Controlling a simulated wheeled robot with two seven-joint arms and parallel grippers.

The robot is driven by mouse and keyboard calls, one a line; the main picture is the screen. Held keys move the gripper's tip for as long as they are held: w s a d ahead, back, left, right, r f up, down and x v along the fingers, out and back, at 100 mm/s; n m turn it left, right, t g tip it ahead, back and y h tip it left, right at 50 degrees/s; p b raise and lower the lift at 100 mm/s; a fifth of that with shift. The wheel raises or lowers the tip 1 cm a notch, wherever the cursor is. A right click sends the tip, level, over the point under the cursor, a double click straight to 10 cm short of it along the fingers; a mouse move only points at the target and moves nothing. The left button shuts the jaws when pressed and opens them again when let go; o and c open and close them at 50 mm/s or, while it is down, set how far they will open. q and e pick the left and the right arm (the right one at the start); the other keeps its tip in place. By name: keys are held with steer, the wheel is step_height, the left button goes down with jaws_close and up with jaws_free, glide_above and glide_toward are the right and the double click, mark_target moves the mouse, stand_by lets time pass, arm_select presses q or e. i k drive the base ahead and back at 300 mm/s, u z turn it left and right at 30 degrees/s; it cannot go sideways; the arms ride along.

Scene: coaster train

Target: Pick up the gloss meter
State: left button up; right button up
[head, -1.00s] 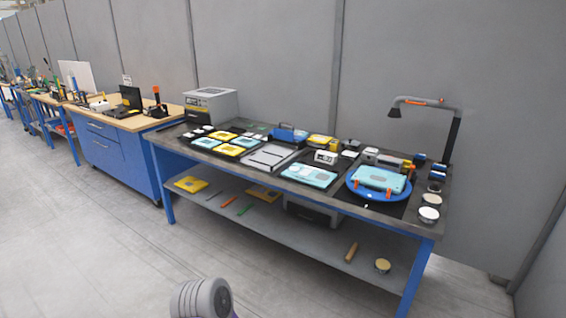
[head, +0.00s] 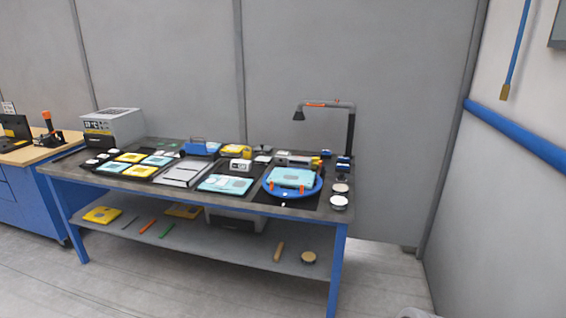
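I cannot tell for sure which instrument is the gloss meter. Candidates stand on the dark-topped bench (head: 130,183): a small white box-shaped device (head: 240,165) near the middle, a blue device with a handle (head: 197,149) at the back, and a grey box-shaped device (head: 294,161) behind the blue round stand. They are too small to read. Neither of my grippers is in view. Only a grey piece, probably of my own arm, shows at the bottom right edge.
A blue round stand (head: 271,191) holds a light-blue panel (head: 291,177). A lamp arm (head: 350,135) rises at the back right. Yellow and light-blue panels lie on the left. A grey oven-like box (head: 113,127) stands at the left end. Floor in front is clear.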

mark_target(236, 164)
steer(key=z, duration=0.65)
steer(key=i, duration=1.2)
steer(key=u, duration=0.7)
steer(key=i, duration=0.8)
steer(key=u, duration=0.9)
